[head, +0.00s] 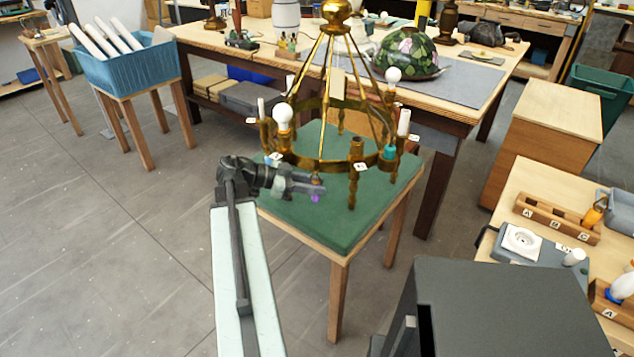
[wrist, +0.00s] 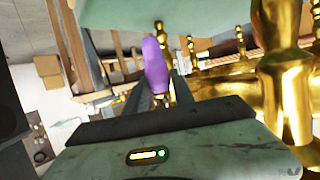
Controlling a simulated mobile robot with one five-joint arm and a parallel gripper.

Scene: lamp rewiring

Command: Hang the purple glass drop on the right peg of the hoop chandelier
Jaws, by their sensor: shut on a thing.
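The hoop chandelier (head: 325,163) is brass and stands on a green-topped table. Its hoop carries candle cups, white bulbs and small white labels, with brass parts hanging below. My gripper (head: 318,189) is at the hoop's lower front edge and is shut on the purple glass drop (head: 315,198). In the head view only a small part of the drop shows below the jaws. In the wrist view the drop (wrist: 155,67) sticks out from between the fingers, with brass parts of the chandelier close by on the right. I cannot tell which peg is the right one, nor whether the drop touches the hoop.
The green-topped table (head: 310,222) has bare top in front of the hoop. A workbench with a stained-glass shade (head: 405,52) is behind. A blue bin (head: 125,58) stands at left. A dark grey cabinet (head: 500,310) and a side bench with wooden racks (head: 556,219) are at right.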

